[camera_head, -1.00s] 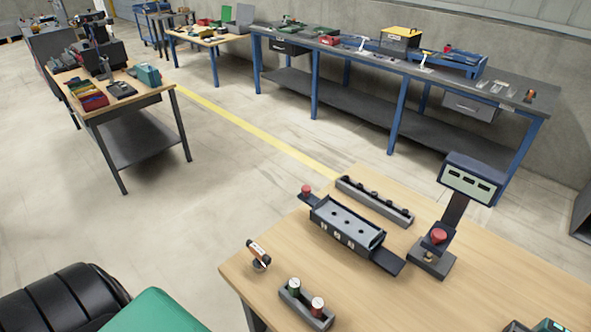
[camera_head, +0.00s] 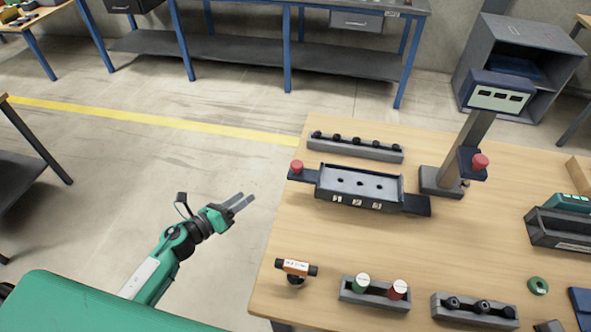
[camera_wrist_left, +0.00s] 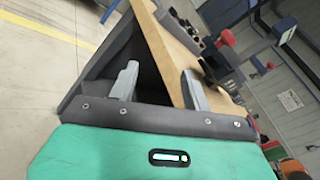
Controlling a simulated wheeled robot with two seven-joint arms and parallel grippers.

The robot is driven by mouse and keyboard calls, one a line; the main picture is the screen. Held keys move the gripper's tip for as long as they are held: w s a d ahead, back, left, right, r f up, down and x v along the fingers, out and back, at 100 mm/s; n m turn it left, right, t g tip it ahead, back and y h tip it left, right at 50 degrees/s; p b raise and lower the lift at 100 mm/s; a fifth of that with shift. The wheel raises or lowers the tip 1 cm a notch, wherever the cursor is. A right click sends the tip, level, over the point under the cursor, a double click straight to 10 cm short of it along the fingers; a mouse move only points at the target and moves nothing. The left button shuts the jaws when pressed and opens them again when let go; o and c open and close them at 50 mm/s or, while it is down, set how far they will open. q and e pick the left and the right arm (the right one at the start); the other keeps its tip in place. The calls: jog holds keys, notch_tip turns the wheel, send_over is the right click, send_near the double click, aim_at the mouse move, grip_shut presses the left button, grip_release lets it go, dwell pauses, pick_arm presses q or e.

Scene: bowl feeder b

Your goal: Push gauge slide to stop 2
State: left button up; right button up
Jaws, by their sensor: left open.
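The gauge slide fixture (camera_head: 361,188) is a dark tray on the wooden table with holes in its floor and stops marked 1, 2 and 3 along its front. A red knob (camera_head: 296,167) stands on a dark bar at its left end, and a dark plate (camera_head: 417,205) sticks out at its right end. My left gripper (camera_head: 241,203) is open and empty, left of the table's left edge and apart from the fixture. In the left wrist view its two fingers (camera_wrist_left: 160,85) are spread with the table edge beyond them. My right gripper is not in view.
A gauge stand with a display (camera_head: 499,97) and red knob is right of the fixture. A grey rail (camera_head: 356,147) lies behind it. In front are an orange-black tool (camera_head: 296,268) and a holder with green and red pieces (camera_head: 375,293). Bare table (camera_head: 440,250) lies between.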

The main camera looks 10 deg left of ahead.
aim_at(297, 164)
pick_arm(q)
jog(key=s+d+r+m+g+h, duration=0.2)
jog(key=d+r+m+h, duration=0.25)
jog(key=r+m, duration=0.55)
jog(key=shift+y, duration=0.45)
jog(key=p+x, duration=0.4)
jog(key=x, duration=0.8)
jog(key=shift+w+d, duration=0.25)
jog(key=shift+w+d+f, duration=0.15)
jog(key=shift+w+d, duration=0.15)
jog(key=shift+d, duration=0.05)
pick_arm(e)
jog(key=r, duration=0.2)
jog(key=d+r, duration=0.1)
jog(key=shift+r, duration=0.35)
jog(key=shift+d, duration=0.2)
